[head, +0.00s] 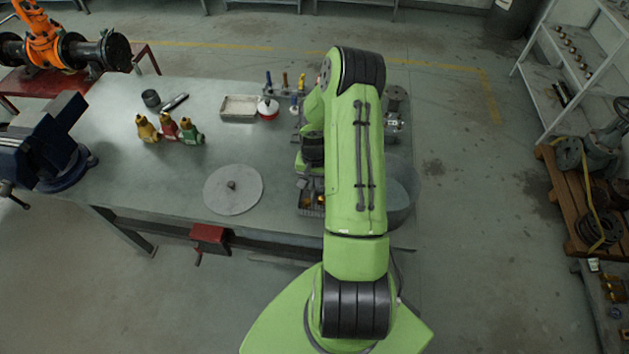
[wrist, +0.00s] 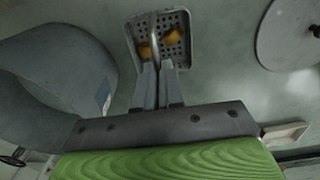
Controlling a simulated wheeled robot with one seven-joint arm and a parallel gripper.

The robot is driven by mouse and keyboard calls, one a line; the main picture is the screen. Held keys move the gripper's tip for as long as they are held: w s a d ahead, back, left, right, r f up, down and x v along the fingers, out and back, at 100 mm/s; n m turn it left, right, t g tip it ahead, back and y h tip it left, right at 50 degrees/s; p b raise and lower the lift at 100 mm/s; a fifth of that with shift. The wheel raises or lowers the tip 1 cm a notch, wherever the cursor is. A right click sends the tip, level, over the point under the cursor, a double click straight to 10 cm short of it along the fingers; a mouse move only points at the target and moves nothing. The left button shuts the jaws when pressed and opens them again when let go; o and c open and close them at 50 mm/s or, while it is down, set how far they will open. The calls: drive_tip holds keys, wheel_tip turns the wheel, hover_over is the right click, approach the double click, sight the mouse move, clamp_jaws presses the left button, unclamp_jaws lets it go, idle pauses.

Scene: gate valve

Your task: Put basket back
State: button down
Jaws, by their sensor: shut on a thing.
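The basket (wrist: 184,52) is a small grey perforated tray with a bar handle (wrist: 154,26) across it and brass-coloured pieces (wrist: 173,37) inside. My gripper (wrist: 158,66) is shut on the handle. In the head view the basket (head: 307,209) shows only in part at the left of my arm, over the front of the bench. My fingers are hidden there. A large round grey tub (head: 403,197) stands beside it, partly behind my arm; its curved wall (wrist: 55,75) also fills the left of the wrist view.
A round lid (head: 233,190) with a knob lies flat on the bench (head: 120,190). Three coloured bottles (head: 168,128), a shallow tray (head: 239,106) and a tool rack (head: 287,88) stand farther back. A blue vise (head: 55,150) is at the left. A valve part (head: 394,115) is behind my arm.

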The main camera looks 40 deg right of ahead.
drive_tip(key=shift+f, duration=0.1)
drive_tip(key=shift+f, duration=0.15)
drive_tip(key=c, duration=1.3)
unclamp_jaws()
drive_tip(key=shift+o, duration=0.2)
